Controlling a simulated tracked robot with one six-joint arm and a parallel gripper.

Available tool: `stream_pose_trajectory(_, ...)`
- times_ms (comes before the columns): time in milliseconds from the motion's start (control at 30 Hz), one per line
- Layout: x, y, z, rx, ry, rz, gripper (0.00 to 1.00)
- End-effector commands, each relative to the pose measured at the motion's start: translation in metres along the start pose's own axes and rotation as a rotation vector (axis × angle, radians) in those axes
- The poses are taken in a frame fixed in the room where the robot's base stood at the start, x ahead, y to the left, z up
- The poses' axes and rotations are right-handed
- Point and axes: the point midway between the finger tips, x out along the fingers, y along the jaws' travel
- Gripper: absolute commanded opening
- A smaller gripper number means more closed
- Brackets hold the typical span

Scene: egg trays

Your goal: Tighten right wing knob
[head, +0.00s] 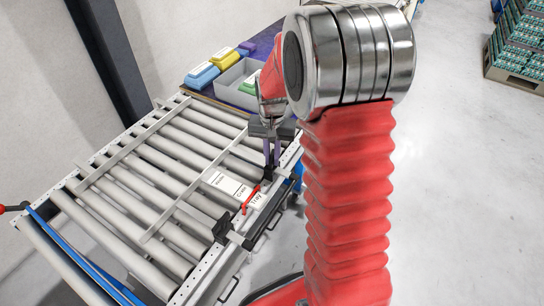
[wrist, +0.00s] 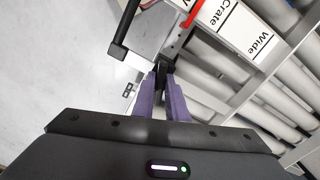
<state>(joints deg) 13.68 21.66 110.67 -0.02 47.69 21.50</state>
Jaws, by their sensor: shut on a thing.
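My gripper (head: 271,163) reaches down to the right-hand side rail (head: 285,165) of the roller conveyor. Its purple fingers are closed around a small black part, which I take for the right wing knob. In the wrist view my gripper (wrist: 161,76) has its fingertips on either side of this black knob (wrist: 165,61). The fingers hide much of the knob, so its wing angle cannot be told. In the head view the knob is too small and covered to make out clearly.
A label plate (head: 228,184) reading Wide, Crate and Tray lies beside a red pointer (head: 251,196). A black handle (wrist: 126,22) runs along the rail. Rollers (head: 150,185) fill the left side. A grey bin (head: 232,88) and coloured egg boxes (head: 203,76) stand behind.

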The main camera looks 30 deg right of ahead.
Motion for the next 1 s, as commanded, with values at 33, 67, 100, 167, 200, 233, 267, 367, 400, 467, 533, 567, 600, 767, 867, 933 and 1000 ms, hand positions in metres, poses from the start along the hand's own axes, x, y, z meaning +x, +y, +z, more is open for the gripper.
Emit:
stream_pose_trajectory(33, -0.0006, -0.0004, -0.0001, 0.043, 0.001, -0.001, 0.00)
stream_pose_trajectory(67, -0.0006, -0.0004, -0.0001, 0.069, 0.001, -0.001, 0.00)
stream_pose_trajectory(100, -0.0006, -0.0004, -0.0001, 0.105, 0.001, -0.001, 0.00)
stream_pose_trajectory(167, -0.0006, -0.0005, -0.0001, 0.154, 0.001, -0.001, 0.00)
stream_pose_trajectory(200, -0.0006, -0.0005, -0.0001, 0.185, 0.001, -0.001, 0.00)
stream_pose_trajectory(233, -0.0006, -0.0005, -0.0001, 0.208, 0.001, -0.001, 0.00)
stream_pose_trajectory(267, -0.0006, -0.0005, -0.0001, 0.228, 0.001, -0.001, 0.00)
stream_pose_trajectory(367, -0.0006, -0.0006, -0.0002, 0.288, 0.001, -0.001, 0.00)
stream_pose_trajectory(400, -0.0006, -0.0006, -0.0001, 0.307, 0.001, -0.001, 0.00)
stream_pose_trajectory(467, -0.0006, -0.0006, -0.0001, 0.333, 0.001, -0.001, 0.00)
stream_pose_trajectory(533, -0.0006, -0.0006, -0.0002, 0.356, 0.001, -0.001, 0.00)
stream_pose_trajectory(567, -0.0006, -0.0006, -0.0002, 0.363, 0.001, -0.001, 0.00)
stream_pose_trajectory(600, -0.0006, -0.0007, -0.0002, 0.371, 0.001, -0.001, 0.00)
stream_pose_trajectory(767, -0.0006, -0.0007, -0.0002, 0.388, 0.001, -0.001, 0.00)
stream_pose_trajectory(867, -0.0006, -0.0008, -0.0002, 0.389, 0.001, -0.002, 0.00)
stream_pose_trajectory(933, -0.0007, -0.0008, -0.0002, 0.389, 0.001, -0.002, 0.00)
stream_pose_trajectory(1000, -0.0007, -0.0008, -0.0002, 0.388, 0.001, -0.002, 0.00)
